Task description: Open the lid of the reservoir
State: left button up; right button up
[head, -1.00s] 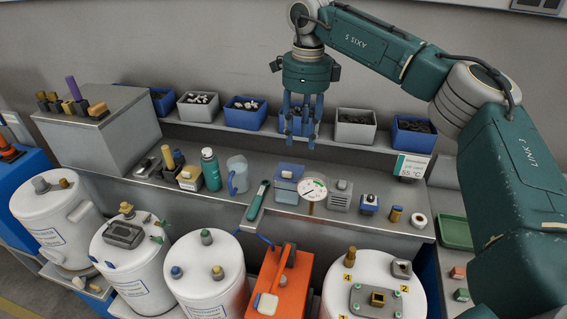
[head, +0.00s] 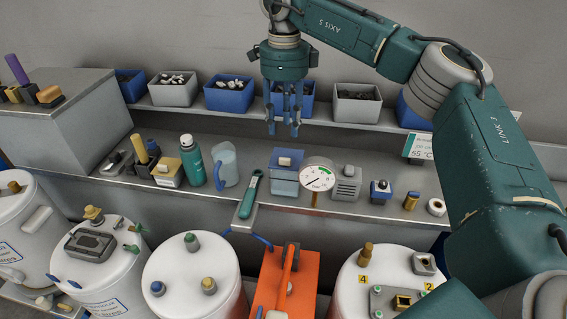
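Which object is the reservoir is not labelled. White cylinder tanks with fittings on top stand in front of the bench; one (head: 192,272) is at the lower middle, another (head: 345,290) at the lower right. My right gripper (head: 283,129) hangs with its blue fingers pointing down, apart and empty, in line above the blue box in the picture. It touches nothing that I can see. My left gripper is not in view.
A round gauge (head: 318,177) stands close to the right of the blue box. A blue jug (head: 225,164), a green bottle (head: 192,160) and a green-handled tool (head: 250,194) are to its left. A shelf with several bins, including a grey one (head: 358,107), runs behind. An orange case (head: 285,280) stands in front.

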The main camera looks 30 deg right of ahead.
aim_at(285, 159)
jog(key=f, duration=0.1)
jog(key=f+p, duration=0.1)
jog(key=shift+s+f, duration=0.2)
jog(key=shift+f, duration=0.15)
notch_tip(285, 159, down, 7)
jog(key=shift+w+r+p, duration=0.1)
jog(key=shift+w+p, duration=0.05)
jog(key=shift+p, duration=1)
jog(key=shift+f, duration=0.6)
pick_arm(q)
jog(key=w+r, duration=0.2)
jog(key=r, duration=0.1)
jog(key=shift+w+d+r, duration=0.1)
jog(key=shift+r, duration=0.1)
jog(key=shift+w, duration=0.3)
pick_arm(e)
grip_shut()
